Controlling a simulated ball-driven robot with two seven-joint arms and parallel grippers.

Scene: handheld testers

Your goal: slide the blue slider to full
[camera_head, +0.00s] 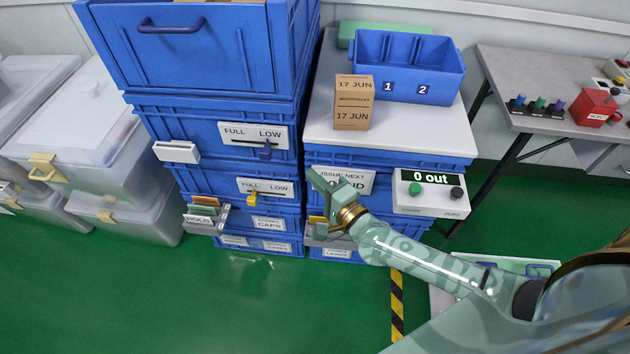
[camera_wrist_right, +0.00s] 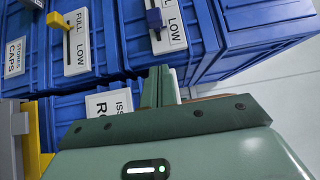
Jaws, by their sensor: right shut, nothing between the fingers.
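The blue slider (camera_head: 265,151) sits on the white FULL–LOW plate (camera_head: 232,133) of the upper blue crate. Its knob is toward the right part of the slot, below the word LOW. It also shows at the top of the right wrist view (camera_wrist_right: 154,19). My right gripper (camera_head: 315,180) is shut and empty in front of the right-hand crate stack, right of and below the blue slider and apart from it. Its closed fingers (camera_wrist_right: 160,86) point toward the crates in the wrist view. My left gripper is not in view.
A yellow slider (camera_head: 252,200) sits below on a similar FULL–LOW plate. A white holder (camera_head: 176,152) juts out left of the blue slider. A counter box (camera_head: 432,192) reading "0 out" is at the right, and a cardboard box (camera_head: 353,103) stands on the white top.

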